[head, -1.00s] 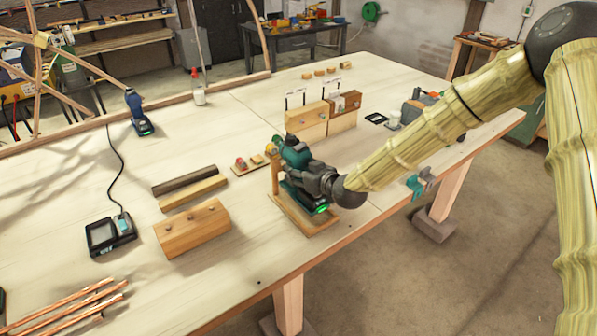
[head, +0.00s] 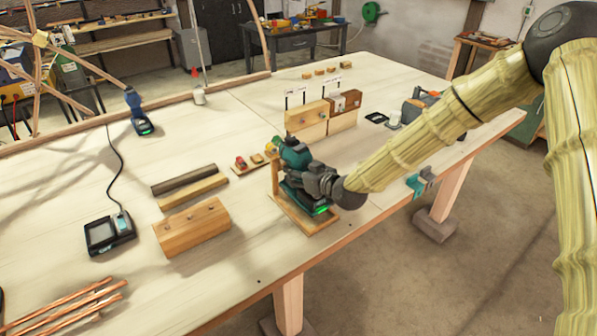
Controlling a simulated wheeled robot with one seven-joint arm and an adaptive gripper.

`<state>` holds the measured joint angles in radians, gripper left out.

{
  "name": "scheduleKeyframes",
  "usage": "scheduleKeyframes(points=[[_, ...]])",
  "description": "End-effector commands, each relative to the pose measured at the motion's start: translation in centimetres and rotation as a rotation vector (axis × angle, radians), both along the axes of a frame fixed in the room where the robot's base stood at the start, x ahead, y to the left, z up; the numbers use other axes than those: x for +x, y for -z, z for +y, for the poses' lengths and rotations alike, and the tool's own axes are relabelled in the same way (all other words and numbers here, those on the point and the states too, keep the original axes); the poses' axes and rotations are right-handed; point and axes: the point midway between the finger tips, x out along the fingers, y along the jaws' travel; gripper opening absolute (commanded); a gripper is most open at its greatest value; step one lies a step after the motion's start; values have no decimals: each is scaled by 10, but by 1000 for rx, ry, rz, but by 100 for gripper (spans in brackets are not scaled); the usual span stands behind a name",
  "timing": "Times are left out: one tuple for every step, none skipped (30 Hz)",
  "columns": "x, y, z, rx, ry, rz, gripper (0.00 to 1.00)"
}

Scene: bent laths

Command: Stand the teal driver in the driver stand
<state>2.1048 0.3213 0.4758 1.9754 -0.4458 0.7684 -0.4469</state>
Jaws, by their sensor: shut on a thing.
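The teal driver (head: 295,154) is upright at the front middle of the workbench, with its head up and its base low, where a green light (head: 320,210) shows. My gripper (head: 308,181) is shut on the driver from the right, around its handle area; the fingertips are partly hidden. The driver stand (head: 305,222) is a wooden base with an upright post (head: 275,178) at its left. The driver is over the stand's base, beside the post. I cannot tell whether its foot touches the base.
A blue driver (head: 136,112) stands at the back left. A wooden block with holes (head: 192,227), a charger (head: 108,232) and copper rods (head: 75,308) lie to the left. Wooden blocks (head: 306,116) stand behind my gripper. A teal clamp (head: 416,186) is on the bench's right edge.

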Motion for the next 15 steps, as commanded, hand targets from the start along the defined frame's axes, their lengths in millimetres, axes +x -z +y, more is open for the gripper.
scheduleKeyframes(points=[[1, -1, 0, 2, 0, -4, 4], [1, 0, 1, 2, 0, -4, 4], [1, 1, 0, 2, 0, -4, 4], [1, 1, 0, 2, 0, -4, 4], [1, 2, 1, 2, 0, -4, 4], [1, 2, 0, 2, 0, -4, 4], [1, 3, 0, 2, 0, -4, 4], [1, 4, 0, 2, 0, -4, 4], [1, 4, 0, 2, 0, -4, 4], [1, 5, 0, 2, 0, -4, 4], [1, 5, 1, 2, 0, -4, 4], [1, 6, 0, 2, 0, -4, 4], [1, 7, 1, 2, 0, -4, 4], [1, 7, 0, 2, 0, -4, 4], [1, 8, 1, 2, 0, -4, 4]])
